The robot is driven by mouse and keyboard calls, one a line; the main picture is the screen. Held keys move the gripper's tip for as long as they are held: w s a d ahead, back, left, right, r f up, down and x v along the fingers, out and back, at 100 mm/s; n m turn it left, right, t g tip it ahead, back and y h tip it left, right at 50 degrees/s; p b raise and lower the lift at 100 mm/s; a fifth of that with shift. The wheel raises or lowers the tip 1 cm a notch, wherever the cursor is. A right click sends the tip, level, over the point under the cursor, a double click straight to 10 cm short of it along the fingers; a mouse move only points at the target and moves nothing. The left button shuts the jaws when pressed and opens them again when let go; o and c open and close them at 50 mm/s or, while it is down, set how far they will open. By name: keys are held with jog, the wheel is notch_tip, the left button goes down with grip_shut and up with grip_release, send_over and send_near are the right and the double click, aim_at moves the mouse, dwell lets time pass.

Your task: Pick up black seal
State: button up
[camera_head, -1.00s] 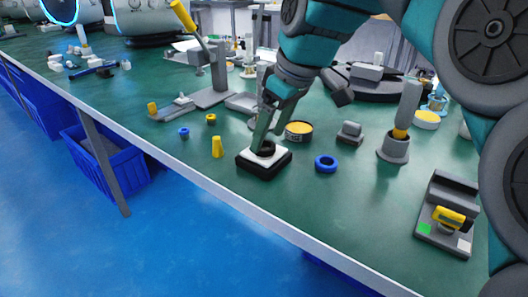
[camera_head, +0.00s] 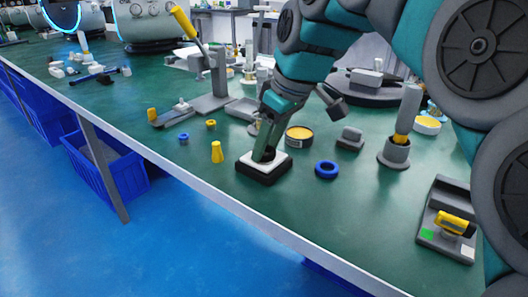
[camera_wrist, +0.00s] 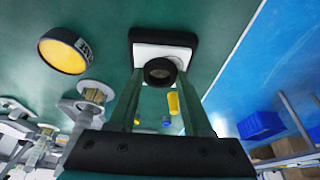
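The black seal (camera_wrist: 160,71) is a short dark ring on the white top of a square block with a black base (camera_wrist: 165,38). In the head view, the block's black base (camera_head: 263,174) stands near the front edge of the green table, and the seal is mostly hidden by my fingers. My gripper (camera_wrist: 161,76) reaches down over the block, one finger on each side of the seal. The fingers are apart, with the seal between their tips. A narrow gap seems to show at each side. My gripper also shows in the head view (camera_head: 266,152).
A grey stand with a handle (camera_head: 212,85) is behind left. The table's front edge (camera_head: 225,197) is close.

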jog(key=c, duration=0.6)
jog(key=shift+c, duration=0.2)
notch_tip(320, 180, up, 7)
jog(key=p, duration=0.3)
